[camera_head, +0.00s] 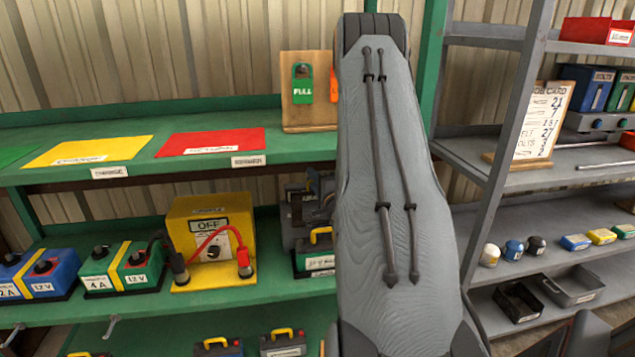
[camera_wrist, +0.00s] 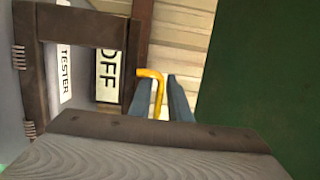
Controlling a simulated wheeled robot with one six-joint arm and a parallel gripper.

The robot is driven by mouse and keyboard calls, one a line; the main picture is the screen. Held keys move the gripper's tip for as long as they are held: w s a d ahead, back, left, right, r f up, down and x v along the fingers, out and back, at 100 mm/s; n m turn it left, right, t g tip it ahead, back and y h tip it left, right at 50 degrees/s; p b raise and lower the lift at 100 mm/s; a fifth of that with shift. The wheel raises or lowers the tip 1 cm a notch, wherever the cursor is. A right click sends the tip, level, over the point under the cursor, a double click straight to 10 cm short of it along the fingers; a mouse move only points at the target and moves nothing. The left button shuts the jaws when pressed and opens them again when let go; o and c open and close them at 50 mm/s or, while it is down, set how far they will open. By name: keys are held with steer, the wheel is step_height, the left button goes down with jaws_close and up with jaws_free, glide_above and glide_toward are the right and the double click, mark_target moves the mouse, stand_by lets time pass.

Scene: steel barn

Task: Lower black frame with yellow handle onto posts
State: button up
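In the wrist view a dark frame (camera_wrist: 83,27) fills the upper left, with coiled springs at its left ends. A yellow handle (camera_wrist: 150,73) stands at its right side. My gripper (camera_wrist: 161,98) has its two blue-grey fingers close on either side of the handle and appears shut on it. Labels reading "TESTER" (camera_wrist: 65,55) and "OFF" (camera_wrist: 108,75) show through and beside the frame, on a surface beyond it. I cannot pick out posts, and cannot tell whether the springs touch anything. In the head view my arm hides the gripper and the frame.
A green shelf rack (camera_head: 60,208) stands at left with a yellow "OFF" box (camera_head: 211,236), a green battery (camera_head: 123,272) and a blue battery (camera_head: 40,272). A tag board (camera_head: 297,120) stands above. Grey shelves (camera_head: 475,145) at right hold a job card (camera_head: 540,122) and small parts.

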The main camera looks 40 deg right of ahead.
steer(key=shift+x, duration=0.9)
jaws_close()
steer(key=shift+c, duration=2.1)
jaws_free()
steer(key=shift+o, duration=0.3)
steer(key=shift+s+a+r+p, duration=0.25)
steer(key=shift+s+a+p, duration=0.05)
steer(key=shift+s+p, duration=0.2)
steer(key=shift+s+a+r+p, duration=0.25)
steer(key=shift+s+a+p, duration=0.05)
steer(key=shift+s+p, duration=0.25)
steer(key=shift+o, duration=1.1)
steer(key=shift+s+a+r, duration=0.1)
steer(key=shift+s+a, duration=0.05)
steer(key=shift+s, duration=0.05)
